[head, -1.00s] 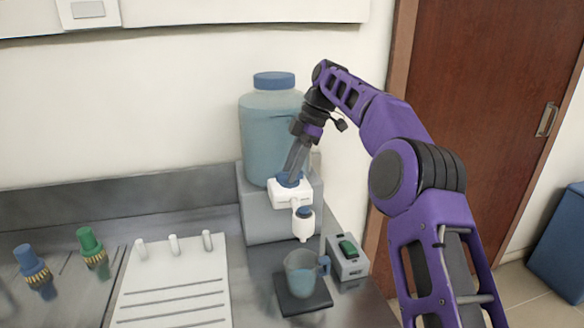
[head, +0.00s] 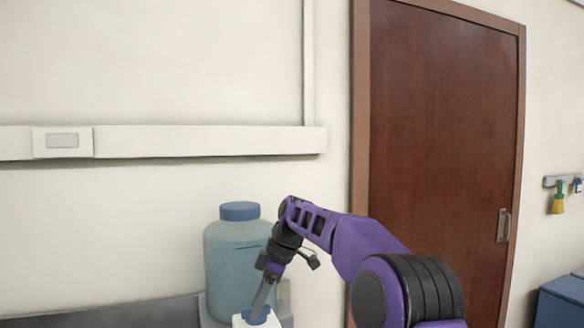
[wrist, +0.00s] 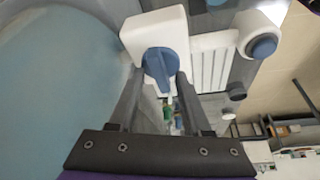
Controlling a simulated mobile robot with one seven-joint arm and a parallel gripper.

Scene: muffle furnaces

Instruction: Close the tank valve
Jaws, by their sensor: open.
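The tank (head: 232,262) is a translucent blue jug with a blue cap, standing against the wall in the head view; its side (wrist: 60,90) fills the left of the wrist view. The valve has a white body (wrist: 155,28) and a blue handle (wrist: 160,66). In the head view the handle (head: 257,316) shows at the bottom edge. My gripper (wrist: 165,82) is open, with one finger on each side of the blue handle. Whether the fingers touch it is unclear. The spout below the valve is cut off in the head view.
A white spout with a blue end (wrist: 263,46) shows at the upper right of the wrist view. A brown door (head: 445,130) is right of my arm, and a blue bin (head: 560,302) stands at the lower right. A white wall rail (head: 210,142) runs above the tank.

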